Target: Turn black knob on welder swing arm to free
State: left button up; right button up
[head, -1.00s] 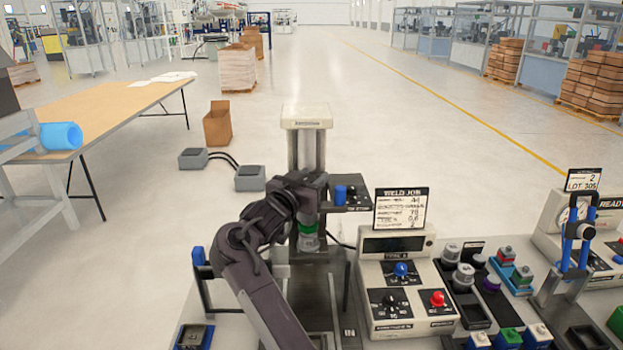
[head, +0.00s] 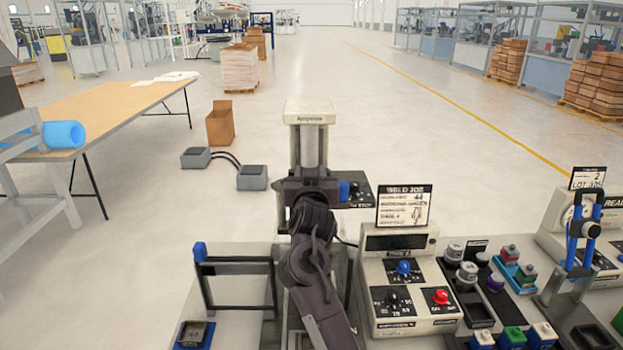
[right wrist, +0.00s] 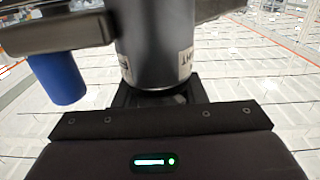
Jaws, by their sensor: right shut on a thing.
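The welder's pale column (head: 309,145) stands in the middle of the head view. The dark swing arm (head: 330,187) crosses it, with a blue cylinder (head: 344,191) at its right. In the right wrist view the arm's dark bar (right wrist: 45,32) and blue cylinder (right wrist: 57,80) are at the upper left. A dark cylinder (right wrist: 152,40) with partly legible pale labels fills the top centre. My right gripper (head: 312,192) is at the swing arm, shut on what seems the black knob. My own wrist and gripper body hide the knob and the fingertips. My left gripper is out of view.
A control box (head: 408,283) with knobs and a sign (head: 404,206) stands close at the right. A black frame (head: 236,268) with a blue knob stands at the left. Caps and buttons crowd the bench further right. The floor behind the column is clear.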

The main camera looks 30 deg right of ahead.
jog(key=shift+n+t+y+b, duration=0.65)
jog(key=shift+n+y, duration=0.15)
jog(key=shift+y, duration=0.3)
jog(key=o, duration=1)
jog(key=shift+w+f, duration=0.15)
jog(key=shift+w, duration=0.15)
jog(key=shift+s, duration=0.1)
jog(key=b+v, duration=0.2)
jog(key=v, duration=0.5)
jog(key=shift+s, duration=0.3)
